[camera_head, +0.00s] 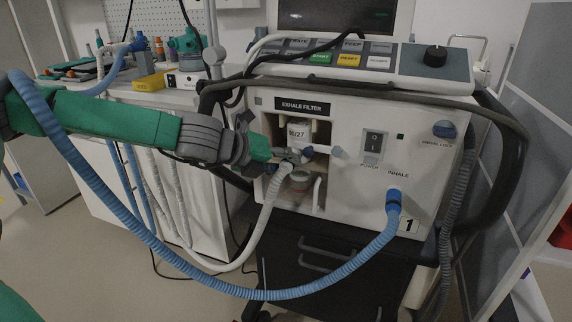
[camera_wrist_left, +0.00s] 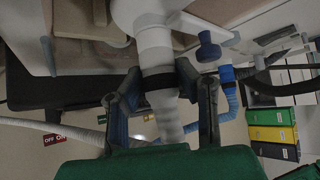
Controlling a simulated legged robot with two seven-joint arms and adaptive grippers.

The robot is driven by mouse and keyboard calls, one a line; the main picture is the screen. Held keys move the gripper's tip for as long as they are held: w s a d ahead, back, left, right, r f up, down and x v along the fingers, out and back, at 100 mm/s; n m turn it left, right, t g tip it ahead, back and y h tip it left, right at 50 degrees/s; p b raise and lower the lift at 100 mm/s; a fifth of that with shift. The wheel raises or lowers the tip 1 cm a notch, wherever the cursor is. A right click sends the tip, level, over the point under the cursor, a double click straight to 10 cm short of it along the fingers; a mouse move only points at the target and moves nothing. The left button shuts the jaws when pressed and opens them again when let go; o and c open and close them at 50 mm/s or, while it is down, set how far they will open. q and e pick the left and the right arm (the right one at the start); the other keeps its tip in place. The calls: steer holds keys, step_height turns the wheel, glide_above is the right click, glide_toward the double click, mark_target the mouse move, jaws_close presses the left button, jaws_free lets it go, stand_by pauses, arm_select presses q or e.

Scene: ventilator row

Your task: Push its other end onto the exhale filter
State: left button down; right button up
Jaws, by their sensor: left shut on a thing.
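The exhale filter (camera_head: 298,131) is a white labelled canister in the open recess under the EXHALE FILTER sign. A white corrugated hose (camera_head: 262,215) rises from below to my left gripper (camera_head: 288,157), which is in front of the filter. In the left wrist view my left gripper (camera_wrist_left: 158,78) is shut around the dark cuff of the white hose (camera_wrist_left: 167,118). A white fitting (camera_wrist_left: 152,38) stands directly beyond the cuff, in line with it. The cuff and fitting look touching, but I cannot tell how firmly they are joined. My right gripper is not in view.
A blue hose (camera_head: 290,294) loops across the front to the INHALE port (camera_head: 393,195). A side counter (camera_head: 130,87) with equipment stands at left.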

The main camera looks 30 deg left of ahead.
arm_select(q)
steer(key=shift+w+a, duration=0.1)
steer(key=shift+a, duration=0.05)
steer(key=c, duration=1.1)
jaws_free()
steer(key=shift+f, duration=0.1)
steer(key=shift+c, duration=0.2)
steer(key=shift+s+a+r, duration=0.2)
steer(key=shift+s+r, duration=0.2)
steer(key=v, duration=1)
steer(key=shift+s+a, duration=0.25)
steer(key=shift+s, duration=0.15)
